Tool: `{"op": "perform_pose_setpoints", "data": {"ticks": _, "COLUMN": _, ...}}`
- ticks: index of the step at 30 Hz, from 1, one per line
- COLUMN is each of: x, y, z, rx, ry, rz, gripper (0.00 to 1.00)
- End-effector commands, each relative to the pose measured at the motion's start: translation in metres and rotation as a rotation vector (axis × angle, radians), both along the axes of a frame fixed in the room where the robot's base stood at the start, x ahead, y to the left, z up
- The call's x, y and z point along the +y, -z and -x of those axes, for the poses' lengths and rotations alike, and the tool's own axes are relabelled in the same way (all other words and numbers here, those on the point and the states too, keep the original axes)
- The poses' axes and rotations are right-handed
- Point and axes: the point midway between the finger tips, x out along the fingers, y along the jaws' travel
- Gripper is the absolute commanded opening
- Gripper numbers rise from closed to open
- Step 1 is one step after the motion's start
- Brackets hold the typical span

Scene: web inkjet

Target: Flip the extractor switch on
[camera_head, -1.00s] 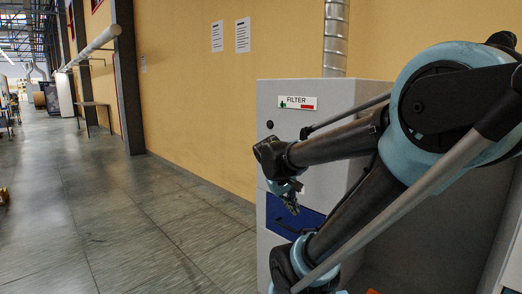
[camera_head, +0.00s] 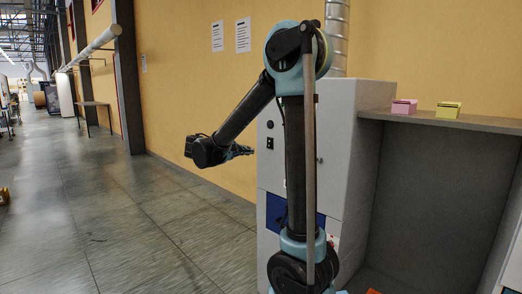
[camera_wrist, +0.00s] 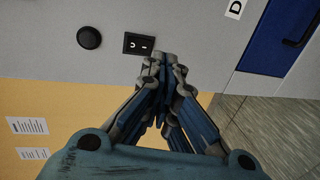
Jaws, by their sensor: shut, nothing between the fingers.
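The extractor switch (camera_wrist: 138,43) is a small black rocker with white marks on the grey cabinet face. In the head view the switch (camera_head: 270,143) shows as a small dark rectangle below a round black knob. Which way the rocker is tipped is too small to tell. My gripper (camera_wrist: 166,60) is shut and empty, its fingertips just below and right of the switch in the wrist view. In the head view my gripper (camera_head: 252,150) points right toward the cabinet front, a little below the switch. Whether the tips touch the cabinet cannot be told.
The grey cabinet (camera_head: 335,110) stands against the yellow wall (camera_head: 190,70). The round black knob (camera_wrist: 90,37) sits beside the switch, and a blue panel (camera_wrist: 282,35) is lower on the cabinet. A pink box (camera_head: 403,107) and a yellow box (camera_head: 448,110) stand on the right shelf.

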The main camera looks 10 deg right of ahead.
Motion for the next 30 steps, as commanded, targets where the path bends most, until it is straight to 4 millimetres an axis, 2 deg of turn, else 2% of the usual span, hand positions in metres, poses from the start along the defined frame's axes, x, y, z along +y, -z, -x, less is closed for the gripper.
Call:
{"op": "perform_pose_setpoints", "data": {"ticks": 3, "x": 0.02, "y": -0.004, "z": -0.01, "rx": -0.03, "ry": -0.018, "rz": 0.044, "gripper": 0.0}}
{"op": "perform_pose_setpoints", "data": {"ticks": 6, "x": 0.028, "y": -0.007, "z": -0.014, "rx": -0.045, "ry": -0.025, "rz": 0.064, "gripper": 0.0}}
{"op": "perform_pose_setpoints", "data": {"ticks": 17, "x": 0.03, "y": -0.008, "z": -0.016, "rx": -0.051, "ry": -0.026, "rz": 0.072, "gripper": 0.0}}
{"op": "perform_pose_setpoints", "data": {"ticks": 23, "x": 0.023, "y": -0.007, "z": -0.02, "rx": -0.05, "ry": -0.023, "rz": 0.071, "gripper": 0.0}}
{"op": "perform_pose_setpoints", "data": {"ticks": 30, "x": -0.004, "y": -0.002, "z": -0.04, "rx": -0.05, "ry": -0.021, "rz": 0.071, "gripper": 0.0}}
